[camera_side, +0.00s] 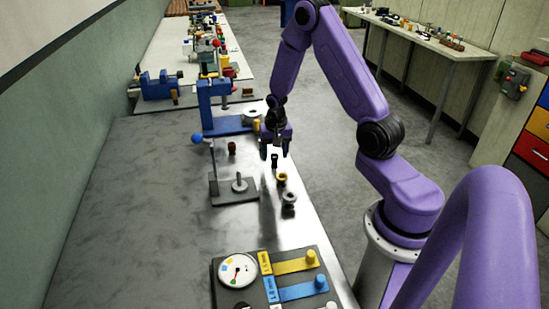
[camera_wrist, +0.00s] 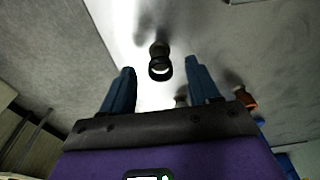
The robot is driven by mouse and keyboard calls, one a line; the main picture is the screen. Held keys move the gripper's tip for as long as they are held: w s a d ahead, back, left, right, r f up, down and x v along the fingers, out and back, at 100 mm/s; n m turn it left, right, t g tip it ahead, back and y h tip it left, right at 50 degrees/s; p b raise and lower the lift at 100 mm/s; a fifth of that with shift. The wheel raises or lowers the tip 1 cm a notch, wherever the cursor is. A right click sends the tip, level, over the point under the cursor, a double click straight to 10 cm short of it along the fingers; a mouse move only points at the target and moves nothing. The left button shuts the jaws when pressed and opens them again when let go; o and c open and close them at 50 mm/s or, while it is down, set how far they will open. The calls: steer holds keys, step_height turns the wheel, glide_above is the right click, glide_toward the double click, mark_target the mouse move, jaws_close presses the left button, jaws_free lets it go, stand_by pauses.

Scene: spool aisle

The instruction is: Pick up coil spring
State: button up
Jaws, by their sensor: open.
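My gripper (camera_side: 275,153) is open and points down above the bench's right part. In the wrist view its two blue fingers (camera_wrist: 161,68) stand apart with nothing held between them. Three small parts stand in a row by the gripper: a dark one (camera_side: 274,161) just below it, a brass-yellow one (camera_side: 281,178), and a grey, ribbed-looking one (camera_side: 289,198) nearest the side camera. I cannot tell for sure which is the coil spring. The wrist view shows a dark round part with a bright ring (camera_wrist: 160,70) beyond the fingertips and a smaller part (camera_wrist: 181,100) by the right finger.
A grey fixture with a post (camera_side: 236,188) stands left of the row. A brown part (camera_side: 232,148) and a blue press-like stand (camera_side: 222,124) are farther back. A panel with a dial (camera_side: 238,270) and coloured sliders lies in front. The bench's left side is clear.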

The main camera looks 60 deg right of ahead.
steer(key=c, duration=1.1)
steer(key=shift+r, duration=0.45)
step_height(320, 180, up, 2)
steer(key=shift+r, duration=0.1)
steer(key=shift+s+a+r, duration=0.95)
steer(key=shift+s+r, duration=0.7)
steer(key=shift+s, duration=0.45)
steer(key=shift+s+a+r, duration=0.9)
steer(key=shift+s+r, duration=0.7)
steer(key=shift+s, duration=0.5)
steer(key=shift+s+a+r, duration=0.95)
steer(key=shift+s+r, duration=0.7)
steer(key=shift+s, duration=0.45)
